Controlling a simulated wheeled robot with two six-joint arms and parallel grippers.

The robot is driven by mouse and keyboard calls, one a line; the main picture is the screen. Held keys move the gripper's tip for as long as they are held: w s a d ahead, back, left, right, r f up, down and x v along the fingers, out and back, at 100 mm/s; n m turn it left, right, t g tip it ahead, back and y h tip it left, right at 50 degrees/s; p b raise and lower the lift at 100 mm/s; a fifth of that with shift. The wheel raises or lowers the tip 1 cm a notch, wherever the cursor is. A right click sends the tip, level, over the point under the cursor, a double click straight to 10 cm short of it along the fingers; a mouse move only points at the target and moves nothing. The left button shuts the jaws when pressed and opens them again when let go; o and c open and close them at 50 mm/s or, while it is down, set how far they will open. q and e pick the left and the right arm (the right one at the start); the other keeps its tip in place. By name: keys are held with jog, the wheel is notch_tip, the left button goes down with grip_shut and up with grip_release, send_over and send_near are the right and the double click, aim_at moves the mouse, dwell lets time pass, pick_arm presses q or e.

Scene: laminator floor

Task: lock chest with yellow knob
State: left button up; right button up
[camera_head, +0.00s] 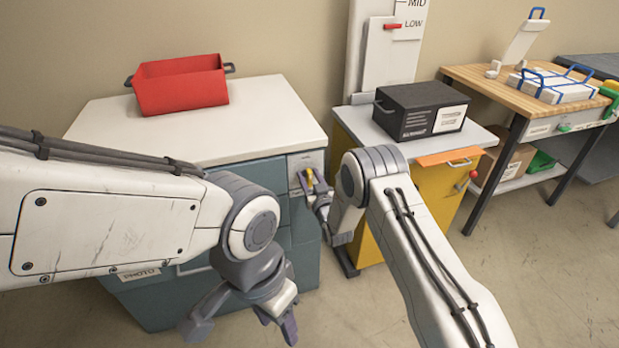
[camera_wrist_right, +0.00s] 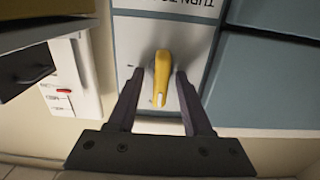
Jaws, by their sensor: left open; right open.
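The teal chest (camera_head: 165,310) with a white top stands at the left in the head view. Its yellow knob (camera_head: 309,177) is on a pale panel at the upper right of its front. In the right wrist view the yellow knob (camera_wrist_right: 161,78) points along the gripper's axis, on a panel with partly cut-off lettering. My right gripper (camera_wrist_right: 160,85) is open, with one finger on each side of the knob and a visible gap on both sides. In the head view it partly covers the panel. My left gripper (camera_head: 243,325) is open and empty, low in front of the chest.
A red bin (camera_head: 182,86) sits on the chest top. To the right, a yellow cabinet (camera_head: 440,205) carries a black box (camera_head: 420,110). A wooden workbench (camera_head: 490,82) stands farther right. The floor at the lower right is clear.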

grip_shut()
jog(key=shift+m, duration=0.3)
jog(key=m+b, duration=0.2)
jog(key=m, duration=0.1)
jog(key=shift+d+f+m, duration=0.1)
jog(key=shift+d+m, duration=0.05)
jog(key=shift+m, duration=0.15)
jog(key=m+b, duration=0.2)
jog(key=m, duration=0.2)
jog(key=shift+w+d+f+m, duration=0.1)
jog(key=shift+m, duration=0.2)
jog(key=m+b, duration=0.2)
jog(key=m, duration=0.3)
jog(key=shift+d+f, duration=0.1)
jog(key=shift+m+b, duration=0.85)
jog(key=shift+m, duration=1.25)
